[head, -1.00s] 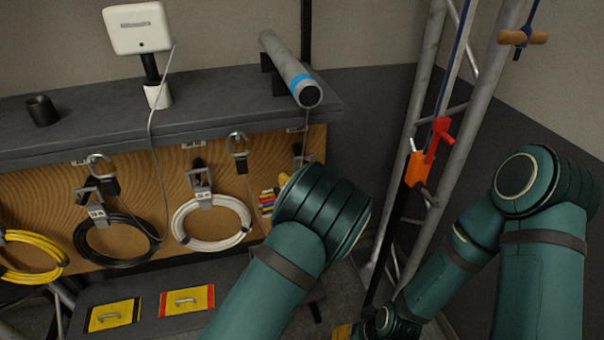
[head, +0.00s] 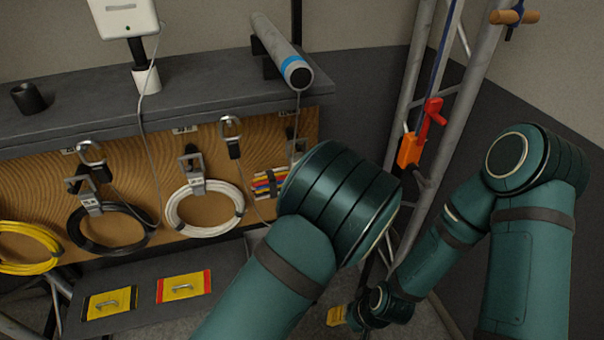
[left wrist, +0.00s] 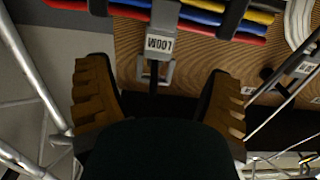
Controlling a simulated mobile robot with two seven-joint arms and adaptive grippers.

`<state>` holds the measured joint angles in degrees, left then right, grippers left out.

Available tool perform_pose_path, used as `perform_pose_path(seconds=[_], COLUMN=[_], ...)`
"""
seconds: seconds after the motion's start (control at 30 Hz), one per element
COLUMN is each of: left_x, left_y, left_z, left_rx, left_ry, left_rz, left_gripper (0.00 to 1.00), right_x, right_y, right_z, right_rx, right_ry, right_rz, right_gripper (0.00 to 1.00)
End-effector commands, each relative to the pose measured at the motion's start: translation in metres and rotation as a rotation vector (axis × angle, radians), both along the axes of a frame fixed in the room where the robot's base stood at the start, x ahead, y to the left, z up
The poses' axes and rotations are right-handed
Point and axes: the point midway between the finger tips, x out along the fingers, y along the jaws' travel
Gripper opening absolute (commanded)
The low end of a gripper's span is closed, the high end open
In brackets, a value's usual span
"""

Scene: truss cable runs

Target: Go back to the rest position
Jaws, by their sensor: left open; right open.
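My left gripper (left wrist: 160,95) is open in the left wrist view, with its two ribbed brown fingers wide apart. A grey hanger tagged W001 (left wrist: 160,44) and a bundle of red, blue and yellow cables (left wrist: 205,15) show beyond the fingers; I see nothing gripped. In the head view my left arm hides this gripper. The cable bundle (head: 268,184) hangs on the board just left of that arm. My right gripper (head: 337,316) shows small and low in the head view, its yellow-brown finger beside the dark wrist. Its fingertips are hard to make out, and I see nothing held.
A wooden board (head: 140,170) under the dark shelf (head: 200,95) carries white (head: 204,208), black (head: 108,229) and yellow (head: 28,247) cable coils. A metal truss (head: 465,105) with an orange-red clamp (head: 412,148) stands behind my right arm. A grey tube (head: 280,50) lies on the shelf.

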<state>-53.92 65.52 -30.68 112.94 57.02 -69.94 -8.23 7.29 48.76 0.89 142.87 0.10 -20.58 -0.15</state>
Motion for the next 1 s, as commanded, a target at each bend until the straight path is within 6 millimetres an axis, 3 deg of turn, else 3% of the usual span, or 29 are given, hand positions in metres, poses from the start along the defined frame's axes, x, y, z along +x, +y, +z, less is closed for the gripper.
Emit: perform_pose_path(seconds=[0.3,0.37,0.53,0.7,0.8,1.0], left_x=[-0.008,-0.008,-0.022,-0.068,-0.105,-0.184], left_y=[0.003,0.012,0.053,0.086,0.096,0.104], left_z=[-0.007,-0.020,-0.089,-0.159,-0.187,-0.214], left_rx=[-0.003,-0.012,-0.086,-0.216,-0.303,-0.476], left_ry=[0.025,0.074,0.342,0.666,0.839,1.131], left_rz=[0.000,-0.005,-0.038,-0.106,-0.155,-0.273], left_gripper=[0.81,0.81,0.81,0.81,0.81,0.81], right_x=[0.000,0.000,0.000,0.000,0.000,0.000], right_y=[0.000,0.000,0.000,0.000,0.000,0.000], right_z=[0.000,0.000,0.000,0.000,0.000,0.000], right_rx=[0.000,0.000,0.000,0.000,0.000,0.000], right_ry=[0.000,0.000,0.000,0.000,0.000,0.000], right_rz=[0.000,0.000,0.000,0.000,0.000,0.000], right_gripper=[0.47,0.47,0.47,0.47,0.47,0.47])
